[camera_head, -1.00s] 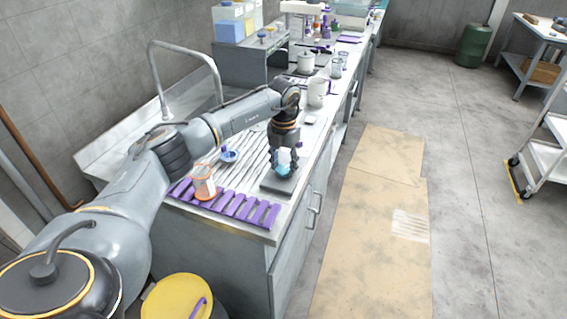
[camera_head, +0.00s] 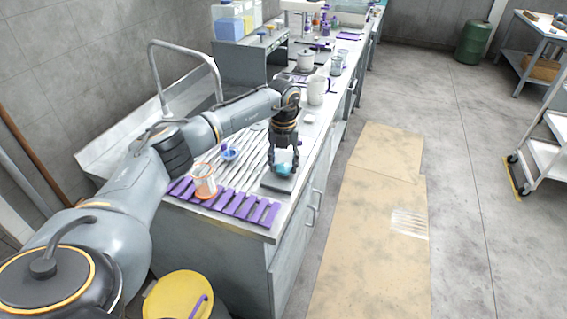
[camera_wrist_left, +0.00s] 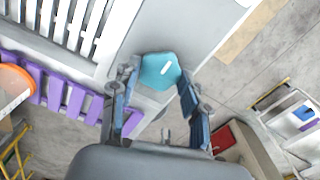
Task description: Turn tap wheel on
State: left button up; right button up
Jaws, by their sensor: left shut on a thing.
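A curved grey tap (camera_head: 183,46) rises over the sink (camera_head: 130,135) at the left of the bench in the head view. I cannot make out a tap wheel; my left arm covers part of the sink area. My left gripper (camera_head: 284,162) points down at the bench's front edge, right of the sink. It is shut on a teal, partly clear vessel (camera_head: 284,168), just over a dark square plate (camera_head: 278,184); I cannot tell whether they touch. In the left wrist view the teal vessel (camera_wrist_left: 160,70) shows between the two fingers. My right gripper is not in view.
An orange-rimmed cup (camera_head: 204,182) and a small blue dish (camera_head: 229,154) stand near a purple rack (camera_head: 232,203). A white jug (camera_head: 317,90) stands farther back. A yellow-lidded bin (camera_head: 178,298) is below. The floor to the right is largely clear.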

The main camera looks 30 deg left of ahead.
aim_at(284, 167)
pick_arm(q)
jog(key=o, duration=1.1)
jog(key=shift+o, duration=0.2)
jog(key=shift+r, duration=0.1)
notch_tip(284, 167, up, 12)
